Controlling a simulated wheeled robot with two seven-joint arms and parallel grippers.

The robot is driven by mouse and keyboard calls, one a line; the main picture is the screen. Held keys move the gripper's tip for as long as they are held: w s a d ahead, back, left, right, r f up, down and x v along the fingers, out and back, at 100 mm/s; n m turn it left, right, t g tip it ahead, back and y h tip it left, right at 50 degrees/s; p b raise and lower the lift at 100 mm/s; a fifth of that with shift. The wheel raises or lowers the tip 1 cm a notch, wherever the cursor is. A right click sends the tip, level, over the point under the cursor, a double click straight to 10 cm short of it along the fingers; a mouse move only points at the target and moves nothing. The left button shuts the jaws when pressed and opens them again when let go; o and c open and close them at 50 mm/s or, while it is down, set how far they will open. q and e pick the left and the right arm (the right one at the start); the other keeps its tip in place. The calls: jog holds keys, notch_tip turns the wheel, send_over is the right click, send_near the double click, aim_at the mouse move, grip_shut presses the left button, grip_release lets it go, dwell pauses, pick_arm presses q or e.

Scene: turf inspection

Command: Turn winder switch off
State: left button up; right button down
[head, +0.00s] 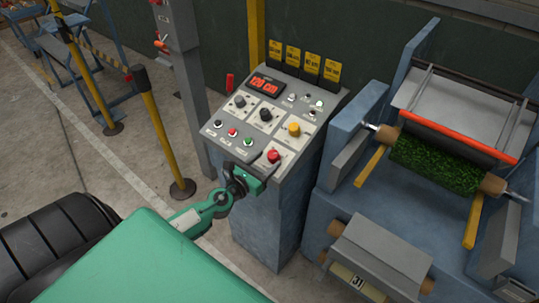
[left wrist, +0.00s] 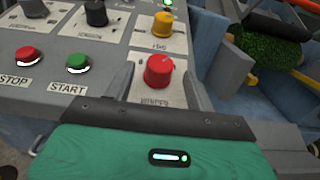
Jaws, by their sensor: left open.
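The winder switch is a red knob (head: 273,156) on a white plate at the near right corner of the sloped control panel (head: 222,165). In the left wrist view the red knob (left wrist: 158,70) stands upright from its plate, with a "WINDER" label below it. My right gripper is not in view.
A yellow knob (head: 294,130) and two black knobs sit behind the red one. Red stop (left wrist: 29,59) and green start (left wrist: 78,63) buttons lie to its left. A red display (head: 265,85) is at the panel's back. The winder with a turf roll (head: 435,165) stands right.

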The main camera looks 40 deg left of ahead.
aim_at(274, 156)
pick_arm(q)
jog(key=shift+w+d, duration=0.1)
jog(key=shift+w, duration=1.1)
